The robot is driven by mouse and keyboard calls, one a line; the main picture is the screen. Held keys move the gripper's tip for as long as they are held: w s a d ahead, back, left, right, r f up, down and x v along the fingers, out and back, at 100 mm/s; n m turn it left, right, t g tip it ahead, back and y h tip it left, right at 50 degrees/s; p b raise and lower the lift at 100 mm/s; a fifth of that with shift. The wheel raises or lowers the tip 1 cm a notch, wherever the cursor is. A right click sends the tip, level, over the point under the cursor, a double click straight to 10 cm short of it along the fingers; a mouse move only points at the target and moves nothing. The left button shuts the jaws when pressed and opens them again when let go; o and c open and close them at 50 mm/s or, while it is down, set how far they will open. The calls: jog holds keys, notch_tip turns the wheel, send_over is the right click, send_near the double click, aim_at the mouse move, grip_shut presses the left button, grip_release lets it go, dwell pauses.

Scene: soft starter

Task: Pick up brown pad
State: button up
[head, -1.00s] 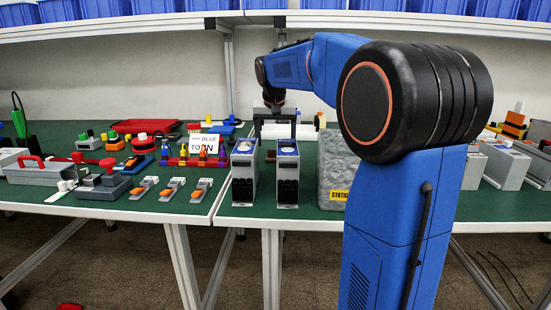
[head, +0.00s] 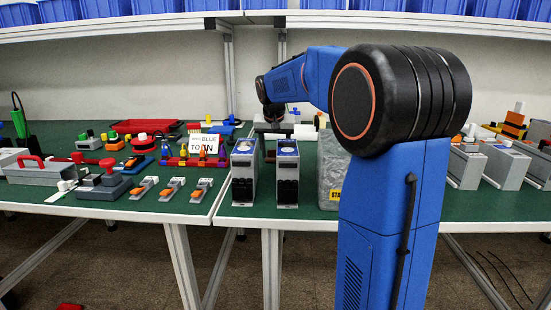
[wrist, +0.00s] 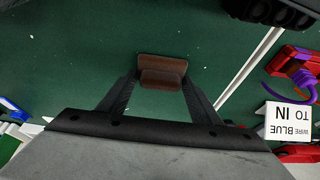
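The brown pad (wrist: 162,62), a flat plate with a smaller raised block on it, lies on the green tabletop in the wrist view. My gripper (wrist: 160,80) is over it, with one finger on each side of the raised block. The fingers look open; small gaps seem to show at the block's sides, and I cannot make out firm contact. In the head view my gripper (head: 272,127) is low at the back of the table, behind two grey-and-black units, which partly hide the area below it.
Two upright soft starter units (head: 287,172) stand at the table's front. A grey stone-like block (head: 329,170) is right of them, partly behind my arm. A "WIRE BLUE TO IN" card (wrist: 288,122) stands to the right in the wrist view. Green surface around the pad is mostly clear.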

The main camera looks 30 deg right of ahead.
jog(key=shift+r, duration=0.1)
jog(key=shift+c, duration=0.5)
notch_tip(320, 180, up, 10)
jog(key=shift+f, duration=0.1)
